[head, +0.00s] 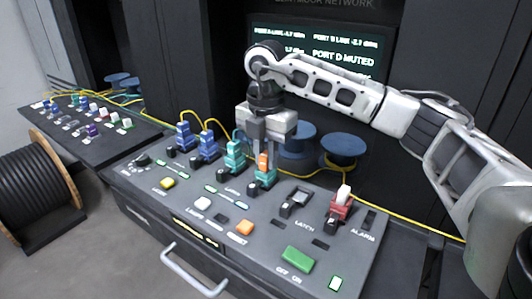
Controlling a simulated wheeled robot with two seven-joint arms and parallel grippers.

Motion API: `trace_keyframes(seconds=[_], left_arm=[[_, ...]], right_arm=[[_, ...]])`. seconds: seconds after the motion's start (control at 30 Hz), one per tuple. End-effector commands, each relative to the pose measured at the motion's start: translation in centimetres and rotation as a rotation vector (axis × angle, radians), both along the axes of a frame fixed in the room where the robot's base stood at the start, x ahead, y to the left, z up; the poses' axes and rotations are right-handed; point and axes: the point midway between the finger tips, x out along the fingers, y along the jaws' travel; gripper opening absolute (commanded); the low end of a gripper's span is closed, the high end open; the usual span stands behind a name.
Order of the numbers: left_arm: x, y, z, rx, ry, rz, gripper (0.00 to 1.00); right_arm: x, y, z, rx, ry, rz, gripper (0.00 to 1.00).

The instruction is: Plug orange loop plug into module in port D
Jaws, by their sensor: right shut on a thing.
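My right gripper (265,150) points down over the console and is shut on the orange loop plug (263,162). The plug sits at the top of a teal module (265,179), between the fingers. I cannot tell how deep the plug is in the module, and the fingers hide its upper part. This module stands to the right of another teal module (234,155) and two blue modules (207,145). The screen (340,55) behind includes the words "PORT D MUTED". My left gripper is not in view.
A red module (341,206) with a white top stands at the right, past a dark socket piece (297,198). Yellow cables loop behind the modules near blue spools (338,148). Buttons, including a green one (297,259), fill the console front. A second console (85,120) is at left.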

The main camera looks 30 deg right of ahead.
Motion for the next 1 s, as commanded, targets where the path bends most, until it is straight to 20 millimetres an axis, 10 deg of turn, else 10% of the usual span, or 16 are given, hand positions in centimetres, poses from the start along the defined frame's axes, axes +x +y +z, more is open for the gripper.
trace_keyframes(seconds=[0.07,0.2,0.63,1.0], left_arm=[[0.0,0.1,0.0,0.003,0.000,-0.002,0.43],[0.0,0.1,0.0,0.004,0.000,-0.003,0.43],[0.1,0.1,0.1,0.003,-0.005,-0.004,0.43],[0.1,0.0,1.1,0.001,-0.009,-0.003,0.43]], right_arm=[[0.0,0.0,0.0,0.000,-0.001,0.000,0.00],[0.0,0.0,0.0,0.000,0.000,0.000,0.43],[0.1,0.0,1.4,0.001,-0.004,0.000,0.43],[0.1,0.0,10.5,-0.001,-0.006,-0.001,0.43]])
